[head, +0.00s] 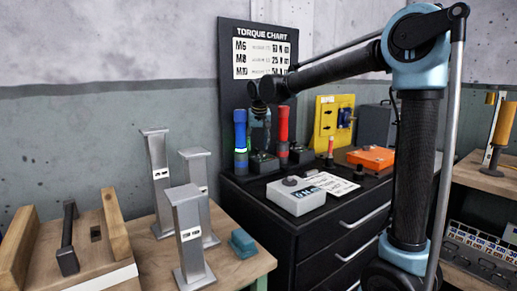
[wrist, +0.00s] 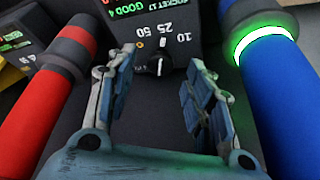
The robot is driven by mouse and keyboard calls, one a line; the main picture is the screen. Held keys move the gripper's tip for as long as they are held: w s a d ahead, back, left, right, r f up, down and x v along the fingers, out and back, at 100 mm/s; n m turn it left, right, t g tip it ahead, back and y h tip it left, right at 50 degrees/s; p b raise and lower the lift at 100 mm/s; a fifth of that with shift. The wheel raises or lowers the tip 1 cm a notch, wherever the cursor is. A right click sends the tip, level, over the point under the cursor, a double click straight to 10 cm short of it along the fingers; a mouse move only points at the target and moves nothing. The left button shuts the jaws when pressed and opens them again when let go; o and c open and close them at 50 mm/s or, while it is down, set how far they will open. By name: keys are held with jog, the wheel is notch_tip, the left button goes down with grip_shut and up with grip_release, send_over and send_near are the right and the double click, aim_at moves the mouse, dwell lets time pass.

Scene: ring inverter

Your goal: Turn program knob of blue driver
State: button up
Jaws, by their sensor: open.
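The blue driver (head: 240,140) stands upright on the black cabinet in the head view, its green ring lit. In the wrist view the blue driver (wrist: 287,90) is on the right. A black control box (wrist: 195,22) shows a green display and the marks 10, 25 and 50. Its small dark program knob (wrist: 158,62) has a white pointer line. My gripper (wrist: 160,72) is open, its two fingers on either side of the knob with gaps. Whether either finger touches the knob I cannot tell. In the head view my gripper (head: 260,118) hangs over the box (head: 263,163), the knob hidden.
The red driver (head: 282,135) stands right of the blue one, and on the left in the wrist view (wrist: 45,95). A torque chart board (head: 265,52) rises behind. A light grey box (head: 296,200) and an orange case (head: 371,157) sit on the cabinet (head: 255,195).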

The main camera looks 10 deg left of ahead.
jog(key=shift+x, duration=1.1)
jog(key=c, duration=1.1)
jog(key=shift+w+n, duration=0.1)
jog(key=shift+n, duration=0.3)
jog(key=n, duration=0.1)
jog(key=n+y, duration=0.1)
jog(key=n, duration=0.1)
jog(key=shift+w+d+g+y, duration=0.1)
jog(key=shift+d+g+y, duration=0.1)
jog(key=shift+g+y, duration=0.1)
jog(key=shift+w+n+g+y, duration=0.1)
jog(key=shift+n+g+y, duration=0.4)
jog(key=shift+n, duration=1.5)
